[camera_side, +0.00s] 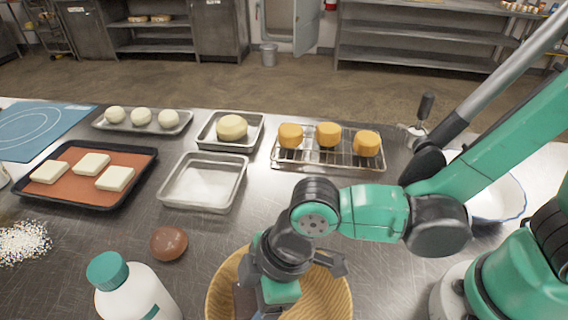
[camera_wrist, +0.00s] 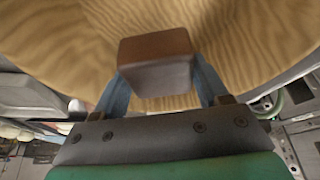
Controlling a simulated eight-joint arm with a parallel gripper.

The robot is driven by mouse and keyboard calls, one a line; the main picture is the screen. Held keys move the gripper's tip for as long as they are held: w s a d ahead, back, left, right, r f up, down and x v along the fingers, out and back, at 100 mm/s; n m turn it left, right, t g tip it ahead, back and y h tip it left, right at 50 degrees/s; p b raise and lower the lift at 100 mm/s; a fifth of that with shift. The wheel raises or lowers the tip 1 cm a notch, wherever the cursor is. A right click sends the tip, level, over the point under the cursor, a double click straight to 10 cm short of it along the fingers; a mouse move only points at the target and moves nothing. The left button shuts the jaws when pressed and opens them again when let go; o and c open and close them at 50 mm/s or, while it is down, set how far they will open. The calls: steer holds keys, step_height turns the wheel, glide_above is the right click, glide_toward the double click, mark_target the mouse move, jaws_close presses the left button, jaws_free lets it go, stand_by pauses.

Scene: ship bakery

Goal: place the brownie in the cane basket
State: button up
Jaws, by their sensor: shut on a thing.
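The brownie (camera_wrist: 157,62) is a dark brown block held between the two blue fingers of my gripper (camera_wrist: 161,88) in the wrist view. In the side view the brownie (camera_side: 241,299) shows only partly beside my gripper (camera_side: 258,308). The cane basket (camera_side: 334,291) is a round, pale woven bowl at the bottom of the side view, and my gripper is over its opening. Its ribbed wall (camera_wrist: 262,30) fills the background behind the brownie in the wrist view. I cannot tell whether the brownie touches the basket.
A white bottle with a teal cap (camera_side: 134,291) and a brown round ball (camera_side: 169,242) stand left of the basket. An empty metal tray (camera_side: 204,181), a baking tray with white slabs (camera_side: 141,170) and a rack with orange cakes (camera_side: 328,160) lie farther back.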

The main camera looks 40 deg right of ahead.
steer(key=shift+f, duration=0.25)
steer(key=shift+f, duration=0.35)
steer(key=o, duration=1.1)
steer(key=shift+r, duration=0.1)
steer(key=shift+r, duration=0.6)
steer(key=v, duration=1.2)
steer(key=w+d+m+t+h, duration=0.2)
steer(key=d+m, duration=0.4)
steer(key=d, duration=0.4)
steer(key=w+d+f+m+t+h, duration=0.1)
steer(key=w+d+m+t+h, duration=0.1)
steer(key=w+d+m, duration=0.3)
steer(key=d+m+t, duration=0.1)
steer(key=d+m, duration=0.1)
steer(key=d, duration=0.2)
steer(key=shift+w+d, duration=0.3)
steer(key=shift+d, duration=0.05)
